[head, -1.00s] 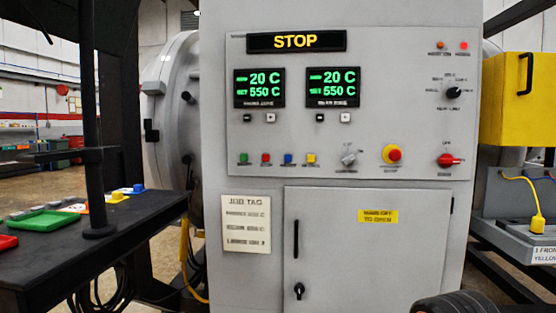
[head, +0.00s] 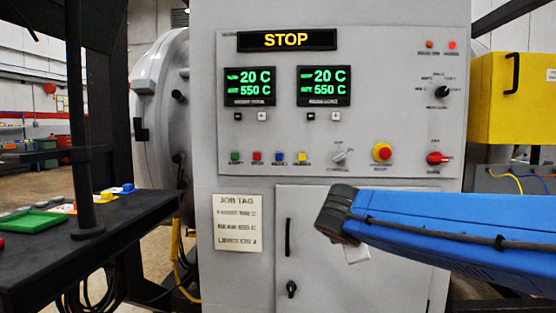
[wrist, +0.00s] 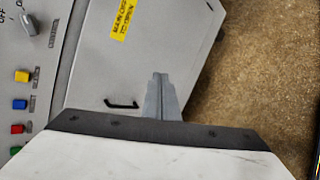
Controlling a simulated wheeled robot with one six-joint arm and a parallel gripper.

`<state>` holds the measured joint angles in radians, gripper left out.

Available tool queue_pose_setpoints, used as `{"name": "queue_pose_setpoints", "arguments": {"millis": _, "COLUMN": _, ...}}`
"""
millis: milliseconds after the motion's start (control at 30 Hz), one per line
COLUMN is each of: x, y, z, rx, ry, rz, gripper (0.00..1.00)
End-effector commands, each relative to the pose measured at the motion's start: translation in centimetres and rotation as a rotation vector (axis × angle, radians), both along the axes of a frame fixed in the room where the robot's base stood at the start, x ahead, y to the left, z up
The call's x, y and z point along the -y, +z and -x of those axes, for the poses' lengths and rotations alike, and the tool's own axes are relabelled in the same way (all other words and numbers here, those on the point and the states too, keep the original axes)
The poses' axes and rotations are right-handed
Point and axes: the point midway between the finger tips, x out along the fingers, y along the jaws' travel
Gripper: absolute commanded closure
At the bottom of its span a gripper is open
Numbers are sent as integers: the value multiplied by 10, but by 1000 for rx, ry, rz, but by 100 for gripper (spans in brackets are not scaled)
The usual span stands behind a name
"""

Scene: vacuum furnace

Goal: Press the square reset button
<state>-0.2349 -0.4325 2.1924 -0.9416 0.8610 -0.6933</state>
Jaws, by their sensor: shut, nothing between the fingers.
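In the wrist view the yellow (wrist: 22,76), blue (wrist: 20,103), red (wrist: 17,128) and green (wrist: 15,150) buttons line the left edge. My gripper (wrist: 158,78) is shut and empty, seen in front of the cabinet door, to the right of the buttons. In the head view its fingers are not visible behind my blue arm.
A grey selector knob (head: 342,156), a red mushroom button on yellow (head: 382,152) and a red rotary switch (head: 437,158) sit right of the square buttons. The cabinet door (head: 310,220) has a black handle. A dark table (head: 125,210) stands at left, a yellow box (head: 505,100) at right.

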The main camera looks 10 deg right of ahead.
Motion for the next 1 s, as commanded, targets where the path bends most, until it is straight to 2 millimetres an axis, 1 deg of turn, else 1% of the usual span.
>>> {"name": "queue_pose_setpoints", "arguments": {"millis": 33, "x": -11, "y": 19, "z": -27, "rx": -5, "ry": 81, "rz": 120, "gripper": 100}}
{"name": "queue_pose_setpoints", "arguments": {"millis": 67, "x": -17, "y": 31, "z": -41, "rx": -8, "ry": 129, "rz": 196, "gripper": 100}}
{"name": "queue_pose_setpoints", "arguments": {"millis": 100, "x": -26, "y": 47, "z": -60, "rx": -11, "ry": 189, "rz": 299, "gripper": 100}}
{"name": "queue_pose_setpoints", "arguments": {"millis": 167, "x": -42, "y": 71, "z": -88, "rx": -15, "ry": 274, "rz": 455, "gripper": 100}}
{"name": "queue_pose_setpoints", "arguments": {"millis": 200, "x": -55, "y": 86, "z": -105, "rx": -18, "ry": 328, "rz": 558, "gripper": 100}}
{"name": "queue_pose_setpoints", "arguments": {"millis": 267, "x": -75, "y": 107, "z": -128, "rx": -20, "ry": 398, "rz": 705, "gripper": 100}}
{"name": "queue_pose_setpoints", "arguments": {"millis": 300, "x": -89, "y": 120, "z": -142, "rx": -21, "ry": 438, "rz": 798, "gripper": 100}}
{"name": "queue_pose_setpoints", "arguments": {"millis": 400, "x": -121, "y": 146, "z": -169, "rx": -23, "ry": 515, "rz": 997, "gripper": 100}}
{"name": "queue_pose_setpoints", "arguments": {"millis": 500, "x": -145, "y": 163, "z": -187, "rx": -25, "ry": 562, "rz": 1140, "gripper": 100}}
{"name": "queue_pose_setpoints", "arguments": {"millis": 600, "x": -160, "y": 172, "z": -196, "rx": -25, "ry": 585, "rz": 1223, "gripper": 100}}
{"name": "queue_pose_setpoints", "arguments": {"millis": 733, "x": -166, "y": 177, "z": -200, "rx": -25, "ry": 594, "rz": 1262, "gripper": 100}}
{"name": "queue_pose_setpoints", "arguments": {"millis": 1000, "x": -165, "y": 177, "z": -200, "rx": -26, "ry": 593, "rz": 1261, "gripper": 100}}
